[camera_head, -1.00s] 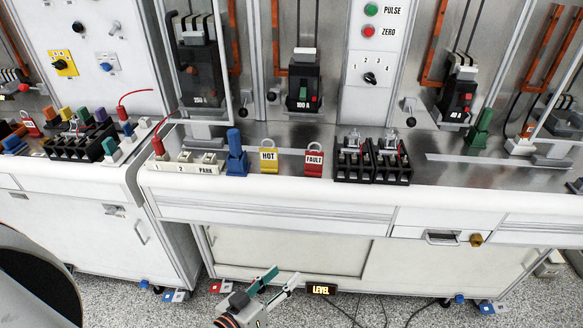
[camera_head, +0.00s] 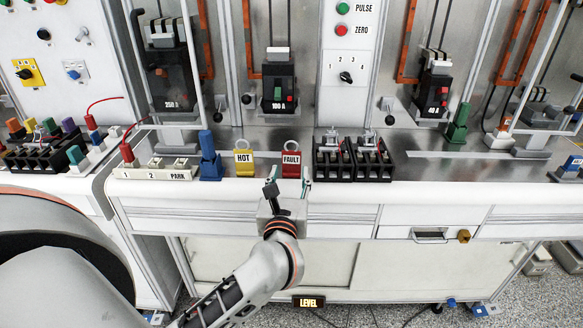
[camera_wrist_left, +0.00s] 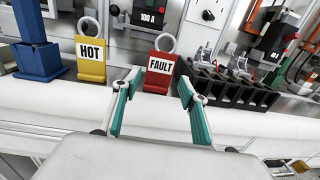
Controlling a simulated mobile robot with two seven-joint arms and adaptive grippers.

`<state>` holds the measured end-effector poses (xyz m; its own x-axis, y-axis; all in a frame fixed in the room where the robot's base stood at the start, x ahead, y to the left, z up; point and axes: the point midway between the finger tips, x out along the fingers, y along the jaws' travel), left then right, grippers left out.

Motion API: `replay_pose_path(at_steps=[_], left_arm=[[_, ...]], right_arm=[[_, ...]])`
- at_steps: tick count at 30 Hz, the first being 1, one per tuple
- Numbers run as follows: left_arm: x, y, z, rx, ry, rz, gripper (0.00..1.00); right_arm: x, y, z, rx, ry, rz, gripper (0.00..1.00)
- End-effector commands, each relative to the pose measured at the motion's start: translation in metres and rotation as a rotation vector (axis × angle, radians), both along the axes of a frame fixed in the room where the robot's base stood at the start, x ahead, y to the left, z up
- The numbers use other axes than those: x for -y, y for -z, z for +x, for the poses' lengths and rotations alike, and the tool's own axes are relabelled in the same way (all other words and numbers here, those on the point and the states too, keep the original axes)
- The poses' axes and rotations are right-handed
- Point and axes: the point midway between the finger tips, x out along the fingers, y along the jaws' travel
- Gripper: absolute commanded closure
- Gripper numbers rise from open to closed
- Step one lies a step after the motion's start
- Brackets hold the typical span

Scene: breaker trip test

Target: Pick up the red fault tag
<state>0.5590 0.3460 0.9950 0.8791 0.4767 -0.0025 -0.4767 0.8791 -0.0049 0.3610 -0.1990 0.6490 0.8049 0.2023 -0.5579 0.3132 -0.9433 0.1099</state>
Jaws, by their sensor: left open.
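The red fault tag (camera_head: 291,165) stands upright on the bench near its front edge, with a grey ring on top and a white FAULT label. It also shows in the left wrist view (camera_wrist_left: 159,72), just beyond and between the fingertips. My left gripper (camera_head: 288,187) is open and empty, its teal-padded fingers (camera_wrist_left: 154,90) pointing at the tag from the front. I cannot tell whether a finger touches the tag. My right gripper is not in view.
A yellow HOT tag (camera_head: 244,162) stands left of the red tag, and a blue block (camera_head: 210,160) beyond it. Black fuse holders (camera_head: 352,160) stand close on the right. The white bench front edge (camera_head: 420,196) runs below. Breakers (camera_head: 279,92) stand behind.

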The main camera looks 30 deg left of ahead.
Motion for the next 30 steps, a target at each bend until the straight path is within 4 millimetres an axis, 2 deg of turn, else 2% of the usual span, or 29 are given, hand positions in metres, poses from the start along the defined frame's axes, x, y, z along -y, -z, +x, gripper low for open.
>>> replay_pose_path(at_steps=[13, 23, 26, 27, 30], left_arm=[[-0.026, -0.004, 0.048, 0.001, -0.001, 0.005, 0.57], [-0.030, -0.003, 0.054, 0.000, -0.001, 0.006, 0.57], [-0.030, -0.003, 0.054, 0.000, -0.001, 0.006, 0.80], [-0.030, -0.003, 0.054, 0.000, -0.001, 0.006, 0.85], [-0.030, -0.003, 0.054, 0.000, -0.001, 0.006, 0.85]], right_arm=[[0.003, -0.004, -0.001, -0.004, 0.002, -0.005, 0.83], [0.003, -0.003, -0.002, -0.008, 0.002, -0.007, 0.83], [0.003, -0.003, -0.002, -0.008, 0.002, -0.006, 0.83], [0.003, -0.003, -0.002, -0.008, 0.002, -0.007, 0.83], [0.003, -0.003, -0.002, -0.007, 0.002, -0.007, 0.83]])
